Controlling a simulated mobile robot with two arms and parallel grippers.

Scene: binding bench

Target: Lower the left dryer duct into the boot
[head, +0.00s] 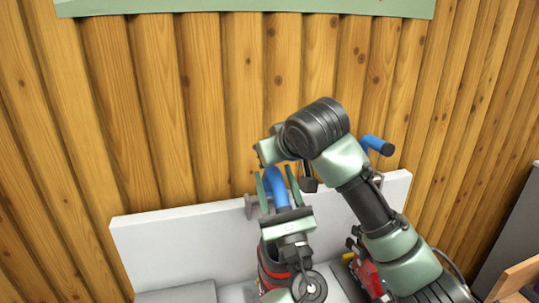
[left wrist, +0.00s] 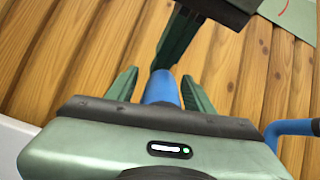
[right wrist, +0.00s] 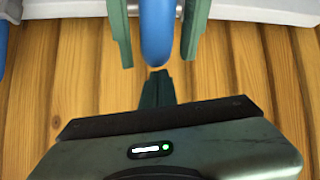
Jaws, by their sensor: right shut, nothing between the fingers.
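The left dryer duct (head: 277,188), a blue curved tube, rises between the fingers of my left gripper (head: 277,183). In the left wrist view the duct (left wrist: 161,90) has gaps to both fingers of the left gripper (left wrist: 161,84), which is open around it. In the right wrist view the duct (right wrist: 156,35) also stands apart from both fingers. My right gripper (right wrist: 155,75) is shut and empty just beside the duct's upper bend. In the left wrist view the right gripper (left wrist: 163,62) is right by the duct's top. I cannot make out the boot.
A second blue duct (head: 376,144) shows to the right, behind my right arm. A white panel (head: 180,235) stands behind the grippers, with a grey bracket (head: 252,206) near the left duct. A wooden plank wall (head: 225,90) closes the back. A red part (head: 370,278) is at lower right.

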